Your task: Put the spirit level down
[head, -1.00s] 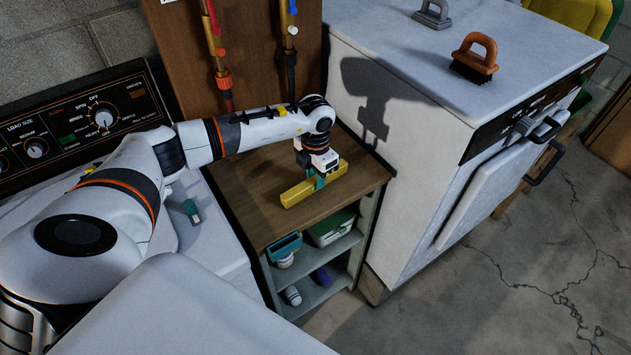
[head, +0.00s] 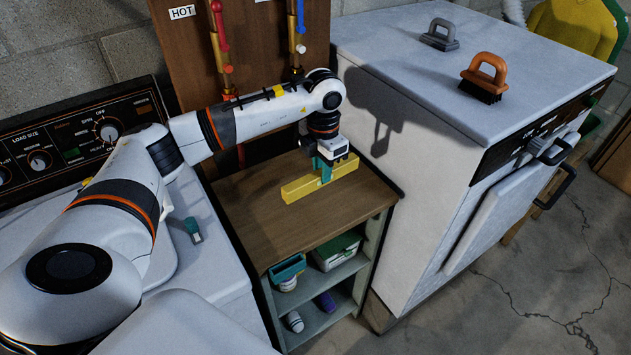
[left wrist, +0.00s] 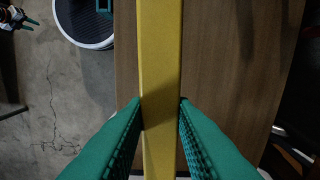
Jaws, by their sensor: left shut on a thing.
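The spirit level is a long yellow bar (head: 300,189) at the wooden top of the small shelf unit (head: 285,229), in the head view. My left gripper (head: 325,174) is over its middle, pointing down, with teal fingers on either side. In the left wrist view the level (left wrist: 160,60) runs up the picture between the two teal fingertips (left wrist: 160,112), which are shut on it. The wooden top lies below it. Whether the level touches the wood or hangs just above it, I cannot tell.
A white appliance (head: 420,160) stands close to the right, with an orange-handled brush (head: 485,75) and a grey-handled one (head: 440,35) on it. Pipes (head: 222,50) rise behind. The shelves below hold a teal container (head: 287,270). The wooden top is otherwise clear.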

